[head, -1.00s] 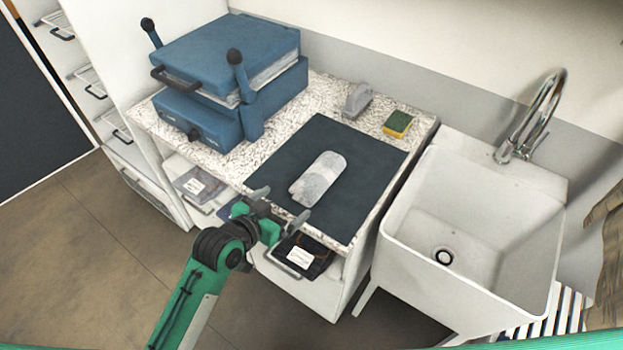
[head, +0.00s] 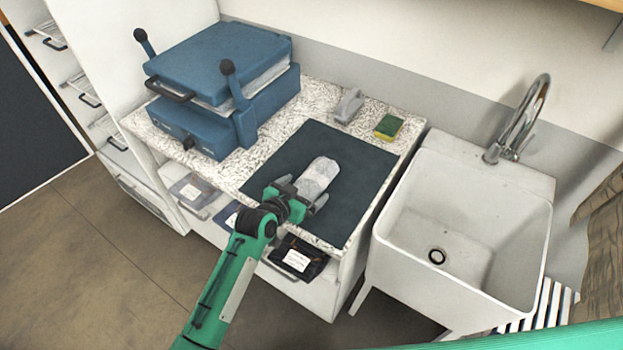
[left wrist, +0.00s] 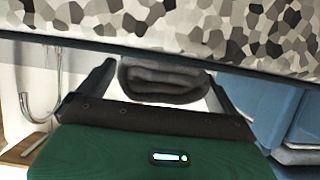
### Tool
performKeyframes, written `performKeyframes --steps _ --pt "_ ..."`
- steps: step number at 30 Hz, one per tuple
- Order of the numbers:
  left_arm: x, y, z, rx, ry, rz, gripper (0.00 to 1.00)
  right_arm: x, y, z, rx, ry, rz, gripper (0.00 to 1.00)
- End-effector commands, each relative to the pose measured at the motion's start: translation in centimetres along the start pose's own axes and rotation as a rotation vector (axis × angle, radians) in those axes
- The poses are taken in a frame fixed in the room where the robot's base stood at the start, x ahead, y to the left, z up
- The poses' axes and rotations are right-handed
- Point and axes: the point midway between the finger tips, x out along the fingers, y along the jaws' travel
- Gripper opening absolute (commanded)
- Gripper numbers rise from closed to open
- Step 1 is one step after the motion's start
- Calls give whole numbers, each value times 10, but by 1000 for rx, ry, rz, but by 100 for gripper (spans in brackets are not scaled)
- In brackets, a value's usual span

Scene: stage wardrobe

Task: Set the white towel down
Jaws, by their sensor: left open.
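The white towel (head: 319,175), a pale, grey-mottled folded bundle, lies on the dark mat (head: 349,157) on the speckled counter. My left gripper (head: 301,192) is open at the towel's near end, with one finger on either side of it. In the left wrist view the towel (left wrist: 165,82) appears as a grey roll between the two spread fingers, with a gap visible on each side. The gripper hides part of the towel's near end in the head view. My right gripper is not in view.
A blue press (head: 222,88) stands at the counter's back left. A grey brush-like object (head: 348,106) and a green-yellow sponge (head: 389,127) lie behind the mat. A white sink (head: 462,225) with a tap stands at the right. Open drawers (head: 297,258) sit below the front edge.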

Motion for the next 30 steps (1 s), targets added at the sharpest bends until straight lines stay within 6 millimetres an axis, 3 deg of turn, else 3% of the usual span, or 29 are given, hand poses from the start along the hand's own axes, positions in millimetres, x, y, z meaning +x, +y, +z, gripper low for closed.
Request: performKeyframes --steps 9,16,18,30 --pt "4 0 0 0 1 0 96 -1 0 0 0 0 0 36" --pt "4 0 0 0 1 0 51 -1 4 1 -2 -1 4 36" --pt "4 0 0 0 1 0 44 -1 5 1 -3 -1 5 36" --pt "0 0 -10 1 4 0 44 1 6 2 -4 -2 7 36"
